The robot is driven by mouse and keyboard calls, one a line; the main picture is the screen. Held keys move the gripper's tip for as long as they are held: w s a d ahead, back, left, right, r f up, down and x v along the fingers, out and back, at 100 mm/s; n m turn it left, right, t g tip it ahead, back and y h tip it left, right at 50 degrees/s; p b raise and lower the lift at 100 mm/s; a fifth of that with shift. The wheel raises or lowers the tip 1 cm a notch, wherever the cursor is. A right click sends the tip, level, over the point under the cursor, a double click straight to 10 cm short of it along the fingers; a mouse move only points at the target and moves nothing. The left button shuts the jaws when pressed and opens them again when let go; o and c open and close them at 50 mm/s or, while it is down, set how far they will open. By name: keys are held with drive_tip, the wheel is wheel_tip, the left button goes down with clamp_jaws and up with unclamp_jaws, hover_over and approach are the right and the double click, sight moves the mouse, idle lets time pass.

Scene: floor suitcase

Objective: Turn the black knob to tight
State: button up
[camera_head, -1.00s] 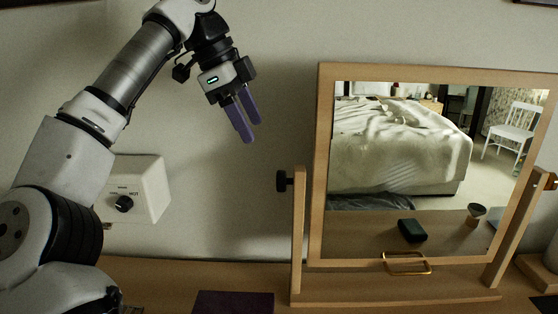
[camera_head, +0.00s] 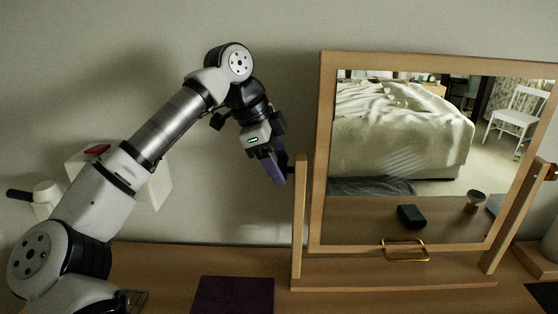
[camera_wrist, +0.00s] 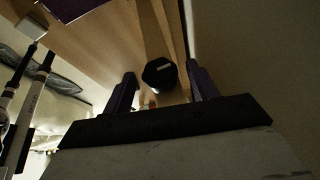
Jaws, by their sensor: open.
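The black knob (camera_wrist: 160,75) is faceted, with a small pale mark on its face. It sits at the wooden left post (camera_wrist: 152,30) of the mirror stand, which is also in the head view (camera_head: 299,225). My gripper (camera_wrist: 161,70) is open, with one dark purple finger on each side of the knob in the wrist view. I cannot tell whether either finger touches it. In the head view my gripper (camera_head: 280,178) points down and right at the post, and the knob is mostly hidden behind the fingers.
The framed mirror (camera_head: 420,130) stands on the wooden table (camera_head: 165,270) and reflects a bed and chair. A brass pull (camera_head: 405,243) is on the stand. A dark purple mat (camera_head: 233,296) lies in front. A white wall box (camera_head: 158,190) is partly behind my arm.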

drive_tip(key=shift+d+f, duration=0.1)
drive_tip(key=shift+f, duration=0.2)
drive_tip(key=c, duration=1)
drive_tip(key=shift+f, duration=0.1)
